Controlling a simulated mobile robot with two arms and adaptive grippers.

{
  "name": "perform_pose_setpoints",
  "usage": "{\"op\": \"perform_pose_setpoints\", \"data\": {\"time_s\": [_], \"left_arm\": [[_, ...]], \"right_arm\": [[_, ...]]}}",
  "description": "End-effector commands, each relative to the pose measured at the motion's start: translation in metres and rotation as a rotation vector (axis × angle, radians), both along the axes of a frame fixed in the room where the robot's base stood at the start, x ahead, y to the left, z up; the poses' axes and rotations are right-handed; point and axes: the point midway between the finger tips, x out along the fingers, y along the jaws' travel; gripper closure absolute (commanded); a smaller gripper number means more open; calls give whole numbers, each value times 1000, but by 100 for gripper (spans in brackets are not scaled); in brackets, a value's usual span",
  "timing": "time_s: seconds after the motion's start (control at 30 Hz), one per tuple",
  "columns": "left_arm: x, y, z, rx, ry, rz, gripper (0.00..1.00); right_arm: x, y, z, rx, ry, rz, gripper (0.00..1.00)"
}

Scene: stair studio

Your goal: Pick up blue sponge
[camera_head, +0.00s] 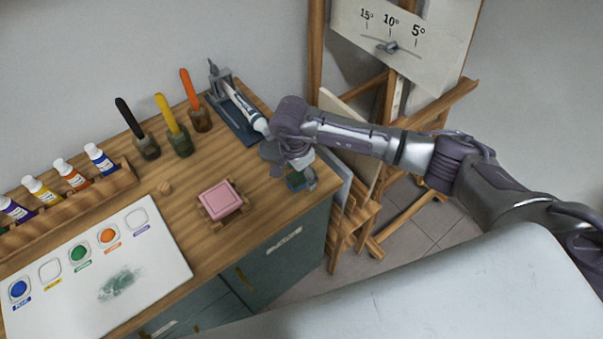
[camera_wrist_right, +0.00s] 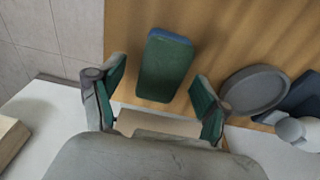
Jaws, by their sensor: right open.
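The blue sponge (camera_wrist_right: 165,68) lies on the wooden tabletop near its edge. In the right wrist view its large face looks dark green and a blue strip shows along its far end. In the head view only a small green and blue part (camera_head: 295,181) shows below my right gripper (camera_head: 298,172), which hides the rest. My right gripper is open, and in the right wrist view its two fingers (camera_wrist_right: 158,88) stand apart on either side of the sponge's near end. Nothing is held between them. My left gripper is not in view.
A round grey dish (camera_wrist_right: 256,89) lies close to the right finger. A pink block (camera_head: 221,199) sits on a wooden rack. A paint tube in a grey squeezer (camera_head: 240,112), brush jars (camera_head: 179,141) and a white palette (camera_head: 150,262) share the table. An easel (camera_head: 393,100) stands beyond its right edge.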

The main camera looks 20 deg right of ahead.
Motion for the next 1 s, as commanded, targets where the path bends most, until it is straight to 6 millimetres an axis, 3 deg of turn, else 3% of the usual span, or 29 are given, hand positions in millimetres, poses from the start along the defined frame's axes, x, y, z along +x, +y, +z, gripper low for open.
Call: {"op": "perform_pose_setpoints", "data": {"time_s": [0.23,0.5,1.0], "left_arm": [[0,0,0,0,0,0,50],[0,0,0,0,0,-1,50],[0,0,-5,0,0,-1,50]], "right_arm": [[0,0,-3,1,0,1,24],[0,0,-2,1,0,1,64],[1,0,5,1,-3,1,64]]}}
